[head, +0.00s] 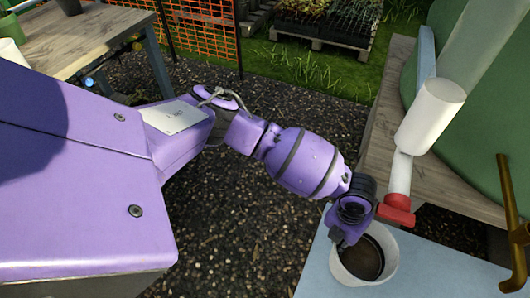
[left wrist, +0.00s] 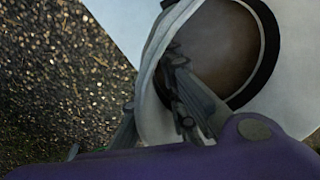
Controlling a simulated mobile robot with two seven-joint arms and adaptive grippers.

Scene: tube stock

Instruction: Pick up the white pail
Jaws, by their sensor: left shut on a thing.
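The white pail (head: 342,273) stands on a pale blue surface (head: 440,272) at the lower right of the head view, its round opening facing up and its inside dark brown. My left gripper (head: 345,238) reaches down to its rim on the far left side. In the left wrist view the pail (left wrist: 150,112) fills the middle, and the left gripper (left wrist: 168,85) is shut on its wall, with one finger inside and the other outside. My right gripper is in neither view.
A white pipe (head: 429,115) with a red fitting (head: 397,207) hangs close above the pail. A brown metal bar (head: 514,215) stands at the right. A wooden table (head: 85,30) stands at the upper left, and dark gravel (head: 235,225) lies between.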

